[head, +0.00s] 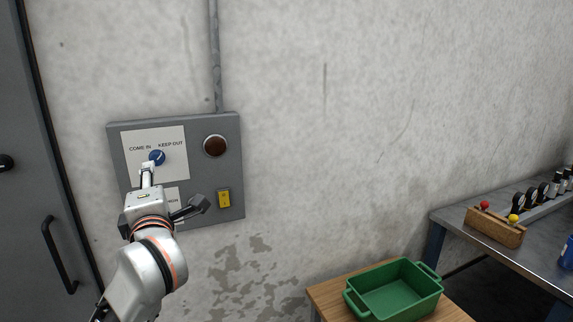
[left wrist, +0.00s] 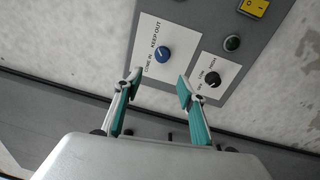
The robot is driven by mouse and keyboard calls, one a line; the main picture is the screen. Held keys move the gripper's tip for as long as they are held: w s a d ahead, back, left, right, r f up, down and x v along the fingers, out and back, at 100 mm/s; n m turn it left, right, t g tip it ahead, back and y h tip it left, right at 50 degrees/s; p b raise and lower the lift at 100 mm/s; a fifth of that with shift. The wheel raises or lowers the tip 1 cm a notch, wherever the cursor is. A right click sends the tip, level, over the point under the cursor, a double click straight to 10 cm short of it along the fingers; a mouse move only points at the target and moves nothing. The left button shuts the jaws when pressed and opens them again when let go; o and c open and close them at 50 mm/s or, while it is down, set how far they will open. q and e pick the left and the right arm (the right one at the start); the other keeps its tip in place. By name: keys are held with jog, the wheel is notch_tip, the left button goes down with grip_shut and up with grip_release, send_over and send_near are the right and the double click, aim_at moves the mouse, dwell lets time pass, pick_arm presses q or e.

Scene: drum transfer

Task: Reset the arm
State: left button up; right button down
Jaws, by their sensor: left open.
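My left gripper (head: 172,186) is in front of a grey wall panel (head: 232,168), its arm coming up from the lower left. In the left wrist view its two teal-padded fingers (left wrist: 160,81) are apart with nothing between them. A blue knob (head: 157,158) sits on a white plate labelled COME IN and KEEP OUT; it also shows in the left wrist view (left wrist: 163,54), beyond the fingertips and apart from them. A black knob (left wrist: 212,79) on a smaller plate lies beyond the other finger; the gripper hides it in the head view. My right gripper is not in view.
The panel also bears a dark red lamp (head: 215,145), a yellow switch (head: 224,198) and a green round button (left wrist: 232,43). A grey door (head: 25,220) is at the left. A green bin (head: 393,290) and a metal bench (head: 455,221) with a wooden block (head: 494,228) are right.

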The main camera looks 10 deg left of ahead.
pick_arm(q)
jog(key=s+f+m+t+y, duration=0.2)
jog(key=s+m+t+y, duration=0.2)
jog(key=s+y, duration=0.1)
jog(key=s+d+f+m+h, duration=0.1)
jog(key=d+f+m+h, duration=0.75)
jog(key=f+m, duration=0.35)
jog(key=s+d+f+m+h, duration=0.1)
jog(key=d+f+m+h, duration=0.8)
jog(key=f, duration=0.5)
jog(key=s+a+f+m+g, duration=0.1)
jog(key=s+f+g, duration=0.2)
jog(key=f, duration=0.6)
jog(key=s+a+f+m+g, duration=0.1)
jog(key=s+f+m+g, duration=0.1)
jog(key=s+f, duration=0.6)
jog(key=s+a+f+m+g, duration=0.1)
jog(key=s+f+g, duration=0.3)
jog(key=f, duration=0.7)
jog(key=shift+s+f+m+y, duration=0.3)
jog(key=shift+s+y, duration=0.05)
jog(key=shift+s, duration=0.5)
